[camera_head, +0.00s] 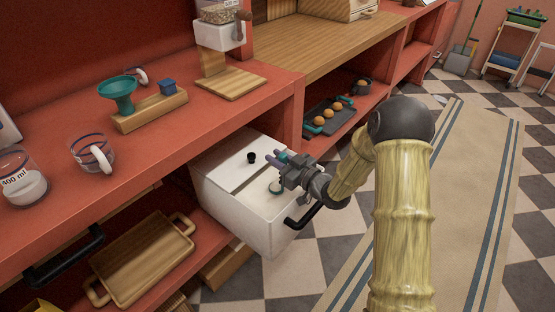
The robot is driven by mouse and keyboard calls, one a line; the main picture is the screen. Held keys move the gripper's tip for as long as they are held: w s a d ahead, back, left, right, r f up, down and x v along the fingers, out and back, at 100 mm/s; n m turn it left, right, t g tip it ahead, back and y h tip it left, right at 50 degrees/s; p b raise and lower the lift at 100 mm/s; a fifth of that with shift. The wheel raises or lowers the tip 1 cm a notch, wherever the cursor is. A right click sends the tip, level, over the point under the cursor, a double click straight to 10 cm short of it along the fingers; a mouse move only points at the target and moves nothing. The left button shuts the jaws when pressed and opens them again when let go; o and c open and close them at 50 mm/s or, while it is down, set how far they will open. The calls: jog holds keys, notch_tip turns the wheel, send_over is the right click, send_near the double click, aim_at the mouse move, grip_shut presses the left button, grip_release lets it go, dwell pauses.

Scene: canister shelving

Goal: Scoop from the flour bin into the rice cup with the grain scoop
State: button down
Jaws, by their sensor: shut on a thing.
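The white flour bin (225,205) is pulled out from under the red counter, with its lid partly open over pale flour (258,192). My gripper (283,170) is over the bin's opening, shut on the grain scoop (276,187). Only a small teal part of the scoop shows at the flour; the fingers hide the rest. I cannot tell how much it holds. A clear cup with a white handle (99,158) stands on the counter. A clear container marked 400 ml (22,186), with white contents, stands at the far left. I cannot tell which is the rice cup.
A wooden tray (140,258) lies on the lower shelf. The bin's black handle (303,216) sticks out. The checkered floor at right is mostly clear.

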notch_tip(320, 180, up, 11)
jog(key=p, duration=0.6)
jog(key=shift+f+p, duration=0.2)
jog(key=shift+p, duration=0.2)
dwell(0.8)
